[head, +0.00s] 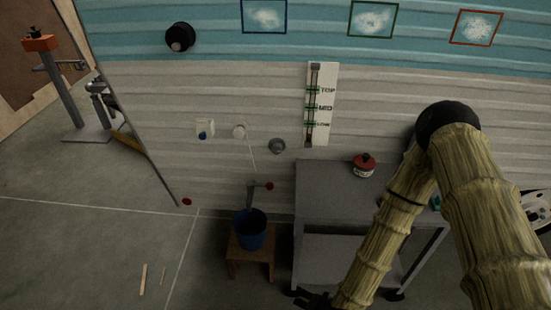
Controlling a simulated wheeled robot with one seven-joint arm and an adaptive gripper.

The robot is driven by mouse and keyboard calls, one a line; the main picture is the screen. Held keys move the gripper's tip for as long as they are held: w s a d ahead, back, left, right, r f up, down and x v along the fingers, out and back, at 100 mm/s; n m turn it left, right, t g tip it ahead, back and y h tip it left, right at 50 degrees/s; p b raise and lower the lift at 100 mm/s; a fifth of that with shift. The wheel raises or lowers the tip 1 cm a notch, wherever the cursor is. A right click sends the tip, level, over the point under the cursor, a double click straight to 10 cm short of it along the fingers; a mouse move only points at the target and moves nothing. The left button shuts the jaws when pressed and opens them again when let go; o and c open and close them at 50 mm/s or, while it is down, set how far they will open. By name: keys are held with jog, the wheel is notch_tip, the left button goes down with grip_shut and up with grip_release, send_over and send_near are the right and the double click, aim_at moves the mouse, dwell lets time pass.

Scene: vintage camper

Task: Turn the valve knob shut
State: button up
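A small red knob (268,185) sits on the right side of a grey tap (252,195) on the camper wall, and looks like the valve knob. The tap stands over a blue bucket (250,232). My gripper (300,296) is a dark shape at the bottom edge, below and right of the bucket and well apart from the knob. It is partly cut off by the frame, and I cannot tell whether its fingers are open or shut.
A gauge marked TOP, MID and LOW (320,104) hangs on the wall. The bucket rests on a wooden stool (249,264). Right of it stands a grey cart (325,195) with a red-lidded pot (364,168) on top. The floor left of the stool is mostly clear, with two thin sticks (143,279).

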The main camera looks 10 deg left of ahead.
jog(key=w+a+r+m+t+y+b, duration=0.15)
jog(key=w+a+m+t, duration=0.25)
jog(key=w+a, duration=0.7)
jog(key=m+t+h+b, duration=0.5)
jog(key=m+t+b, duration=0.3)
jog(key=m, duration=0.8)
send_near(276, 151)
jog(key=shift+t, duration=0.5)
jog(key=w, duration=0.6)
jog(key=w+p, duration=0.1)
jog(key=w, duration=0.2)
jog(key=shift+w+f, duration=0.1)
jog(key=shift+f, duration=0.3)
jog(key=c, duration=1)
